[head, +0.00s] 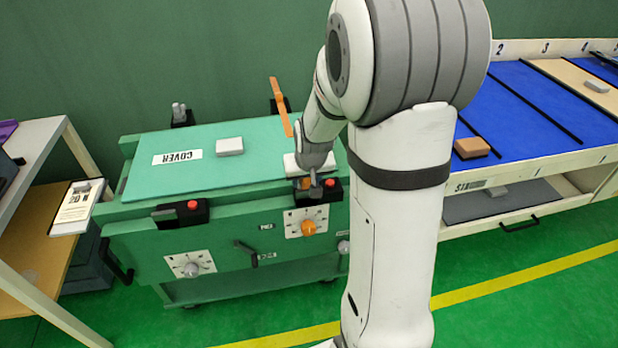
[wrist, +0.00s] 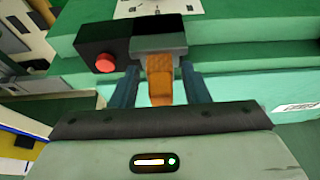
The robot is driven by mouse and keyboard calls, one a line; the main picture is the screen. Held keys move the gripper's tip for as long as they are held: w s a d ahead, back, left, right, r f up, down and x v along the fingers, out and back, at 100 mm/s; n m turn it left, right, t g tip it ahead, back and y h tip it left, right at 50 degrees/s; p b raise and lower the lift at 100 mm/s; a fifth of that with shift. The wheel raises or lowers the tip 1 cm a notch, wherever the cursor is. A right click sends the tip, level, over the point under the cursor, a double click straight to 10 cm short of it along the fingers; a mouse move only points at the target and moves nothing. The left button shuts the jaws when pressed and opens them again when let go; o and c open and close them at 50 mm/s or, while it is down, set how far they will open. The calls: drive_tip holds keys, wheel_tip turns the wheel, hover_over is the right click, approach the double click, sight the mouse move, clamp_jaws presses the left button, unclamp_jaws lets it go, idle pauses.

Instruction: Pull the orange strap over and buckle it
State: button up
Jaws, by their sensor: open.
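The orange strap (head: 280,100) rises at the back right of the green cabinet and runs forward until my arm hides it. In the wrist view an orange end piece (wrist: 160,84) lies between my two fingers and meets the front of a black buckle (wrist: 158,42); I cannot tell how far it is inside. This buckle, with a red button (wrist: 105,63) at its side, sits at the cabinet's front right edge in the head view (head: 334,189). My gripper (wrist: 160,74) is open around the orange end, its fingertips close to the buckle.
A second black buckle (head: 166,216) is at the front left, and a grey post (head: 180,114) at the back left. A blue-topped bench (head: 530,110) stands right, a shelf (head: 28,140) left.

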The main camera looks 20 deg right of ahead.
drive_tip(key=p+v, duration=0.1)
drive_tip(key=v, duration=0.6)
drive_tip(key=shift+s+r, duration=0.2)
drive_tip(key=shift+r, duration=0.15)
